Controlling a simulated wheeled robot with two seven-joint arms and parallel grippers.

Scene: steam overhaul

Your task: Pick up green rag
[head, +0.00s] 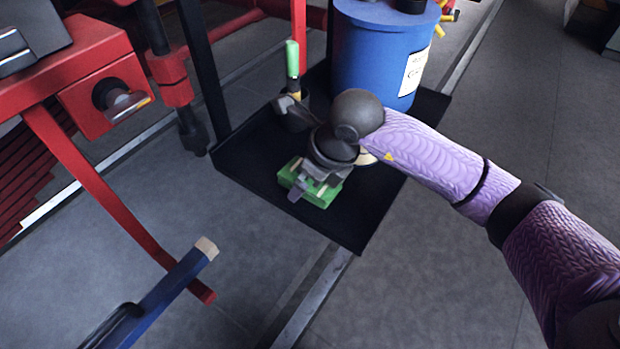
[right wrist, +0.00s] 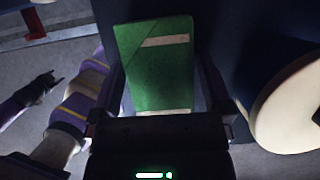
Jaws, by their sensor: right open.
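The green rag (head: 322,197) lies folded on the black tray (head: 345,229) in the head view. In the right wrist view the rag (right wrist: 160,75) shows as a green rectangle with a pale stripe. My right gripper (head: 311,184) is right over the rag, pointing down, and hides part of it in the head view. In the right wrist view its two dark fingers stand open, one on each side of the rag. I cannot tell whether they touch it. What looks like my left gripper (right wrist: 40,88) shows small and dark at the left of the right wrist view.
A blue drum (head: 375,50) stands at the tray's back. A green-handled tool (head: 292,60) is upright near the tray's back left. A black post and red machinery (head: 105,90) stand to the left. A blue bar (head: 165,290) is at lower left.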

